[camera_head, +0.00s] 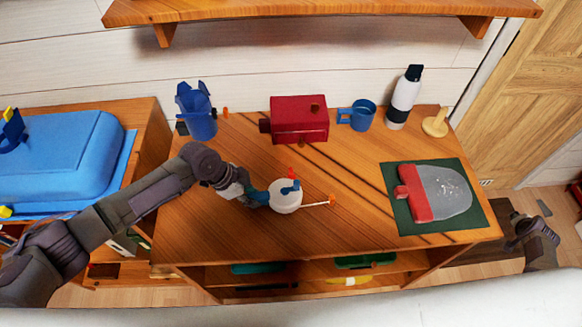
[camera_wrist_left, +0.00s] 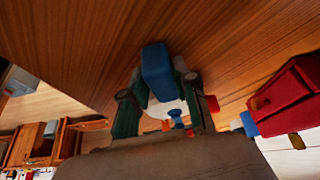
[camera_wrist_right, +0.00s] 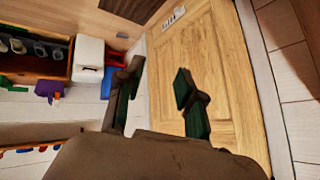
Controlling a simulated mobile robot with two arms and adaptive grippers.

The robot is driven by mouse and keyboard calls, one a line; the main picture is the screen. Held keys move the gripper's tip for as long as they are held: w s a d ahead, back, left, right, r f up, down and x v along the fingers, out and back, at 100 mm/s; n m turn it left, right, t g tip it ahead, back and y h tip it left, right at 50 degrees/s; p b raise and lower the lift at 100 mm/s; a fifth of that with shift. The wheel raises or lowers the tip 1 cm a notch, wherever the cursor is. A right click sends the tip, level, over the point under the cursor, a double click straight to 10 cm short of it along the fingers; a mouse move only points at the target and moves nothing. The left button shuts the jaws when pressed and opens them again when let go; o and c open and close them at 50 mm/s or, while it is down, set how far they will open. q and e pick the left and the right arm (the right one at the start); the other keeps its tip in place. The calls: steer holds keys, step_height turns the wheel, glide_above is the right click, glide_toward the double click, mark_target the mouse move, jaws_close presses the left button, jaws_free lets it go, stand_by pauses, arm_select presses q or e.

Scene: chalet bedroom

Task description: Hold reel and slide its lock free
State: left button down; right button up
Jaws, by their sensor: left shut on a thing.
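The reel (camera_head: 284,200) is a white round body on the wooden table, with blue parts, a small red piece (camera_head: 291,172) on its far side and a pale rod with an orange end (camera_head: 332,200) on its right. My left gripper (camera_head: 257,197) is at the reel's left side, shut on its blue part. In the left wrist view that blue part (camera_wrist_left: 157,72) sits between the fingers, with the white body (camera_wrist_left: 168,108) partly hidden behind it. I cannot tell which piece is the lock. My right gripper (camera_wrist_right: 158,80) is open and empty, off the table's right side.
On the table (camera_head: 230,245) are a blue holder (camera_head: 202,124), a red box (camera_head: 300,122), a blue mug (camera_head: 362,115), a bottle (camera_head: 403,98), a yellowish stand (camera_head: 435,125) and a green mat (camera_head: 462,217) with a red-and-grey item (camera_head: 445,192). The table's front middle is clear.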

steer(key=w+r+n+t, duration=0.3)
steer(key=w+r, duration=1.8)
steer(key=r, duration=0.1)
steer(key=w+a+r+n+g+h, duration=0.1)
steer(key=w+a+r+n+h, duration=0.1)
steer(key=w+a+n, duration=0.4)
steer(key=w+a+r+n+g+h, duration=0.1)
steer(key=w+a+r+n+h, duration=0.1)
steer(key=a+n, duration=0.7)
steer(key=m+g+y, duration=0.3)
steer(key=g+y, duration=0.2)
steer(key=y, duration=0.6)
glide_toward(291, 170)
steer(key=shift+w+a+f, duration=0.1)
steer(key=shift+w+f, duration=0.15)
steer(key=shift+f, duration=1.3)
steer(key=shift+w+a+f, duration=0.1)
steer(key=shift+w+f, duration=0.15)
steer(key=shift+f, duration=1.3)
steer(key=shift+w+f, duration=0.3)
steer(key=shift+f, duration=1.3)
jaws_close()
